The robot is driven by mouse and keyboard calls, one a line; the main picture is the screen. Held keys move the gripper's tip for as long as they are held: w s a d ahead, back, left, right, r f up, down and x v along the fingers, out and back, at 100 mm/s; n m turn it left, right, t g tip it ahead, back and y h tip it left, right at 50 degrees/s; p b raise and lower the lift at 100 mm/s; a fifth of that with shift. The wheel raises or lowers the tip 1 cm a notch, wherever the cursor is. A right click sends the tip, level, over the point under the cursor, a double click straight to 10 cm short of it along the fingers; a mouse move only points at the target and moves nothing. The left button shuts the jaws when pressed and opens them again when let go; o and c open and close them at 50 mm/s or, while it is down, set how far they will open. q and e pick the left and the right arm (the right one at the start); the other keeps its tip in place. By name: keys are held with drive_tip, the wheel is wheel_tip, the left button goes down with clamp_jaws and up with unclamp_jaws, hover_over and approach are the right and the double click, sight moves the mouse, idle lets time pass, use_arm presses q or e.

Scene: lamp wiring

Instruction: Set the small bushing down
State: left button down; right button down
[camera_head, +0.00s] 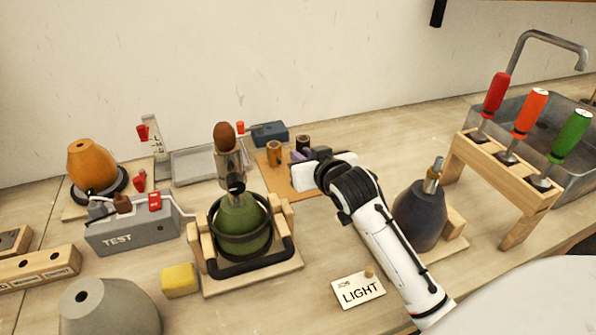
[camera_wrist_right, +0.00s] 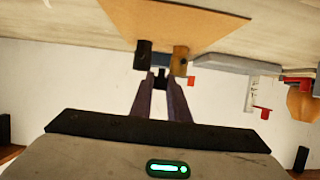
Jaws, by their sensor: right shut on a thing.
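My right gripper (camera_head: 297,155) reaches in over the tan mat (camera_head: 272,179) at the back of the bench. In the right wrist view its fingers (camera_wrist_right: 161,80) are shut on a small dark piece, the small bushing (camera_wrist_right: 160,76), mostly hidden between the fingertips. A brass bushing (camera_head: 274,153) and a dark bushing (camera_head: 303,142) stand on the mat close to the fingers. They also show in the wrist view, the brass one (camera_wrist_right: 180,60) and the dark one (camera_wrist_right: 143,55). I cannot tell whether the held bushing touches the mat. My left gripper is out of view.
A green lamp base (camera_head: 240,228) sits in a wooden cradle left of my arm. A dark lamp base (camera_head: 420,215) stands close on its right. A grey tray (camera_head: 193,167) and a blue box (camera_head: 270,133) lie near the mat. A screwdriver rack (camera_head: 510,170) stands at right.

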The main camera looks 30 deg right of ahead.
wheel_tip(320, 180, down, 2)
wheel_tip(320, 180, down, 4)
drive_tip(key=shift+r, duration=0.15)
drive_tip(key=c, duration=1.7)
unclamp_jaws()
drive_tip(key=shift+f, duration=0.2)
